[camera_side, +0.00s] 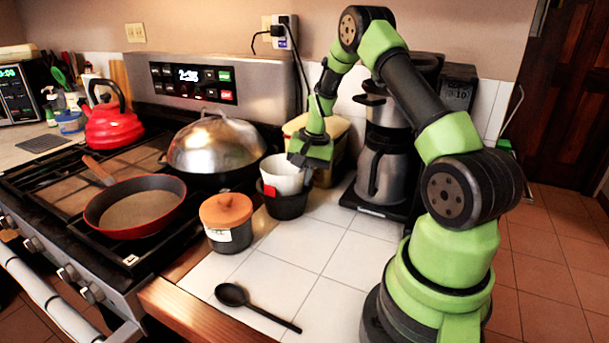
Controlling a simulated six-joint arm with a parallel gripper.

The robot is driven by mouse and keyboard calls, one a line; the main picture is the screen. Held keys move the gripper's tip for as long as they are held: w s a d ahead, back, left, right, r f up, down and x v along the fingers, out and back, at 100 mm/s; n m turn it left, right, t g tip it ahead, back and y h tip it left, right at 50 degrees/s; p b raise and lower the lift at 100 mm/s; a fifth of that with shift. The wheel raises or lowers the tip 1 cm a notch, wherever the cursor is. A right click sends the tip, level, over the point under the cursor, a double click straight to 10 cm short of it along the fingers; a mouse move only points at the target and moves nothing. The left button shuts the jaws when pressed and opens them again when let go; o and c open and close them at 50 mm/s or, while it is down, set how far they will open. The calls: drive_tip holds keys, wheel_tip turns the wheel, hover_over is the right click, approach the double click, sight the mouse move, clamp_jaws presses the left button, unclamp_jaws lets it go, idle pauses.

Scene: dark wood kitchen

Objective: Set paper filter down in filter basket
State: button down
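A white paper filter (281,173) stands upright in the mouth of a dark filter basket (285,205), its upper part rising above the rim. The basket sits on the white tiled counter and has a red tag on its left side. My gripper (308,167) is at the right upper edge of the paper filter, pointing down. Its fingertips are small and partly overlap the filter's rim, so I cannot tell whether they grip it. The filter's lower part is hidden inside the basket.
A dark canister with a brown lid (226,212) stands left of the basket. A coffee maker (384,165) stands to the right, a pale container (327,140) behind. A black spoon (256,304) lies in front on otherwise clear tiles (326,253). The stove with a red pan (135,205) is left.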

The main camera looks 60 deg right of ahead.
drive_tip(key=shift+f, duration=0.55)
drive_tip(key=c, duration=1.3)
unclamp_jaws()
drive_tip(key=shift+c, duration=0.2)
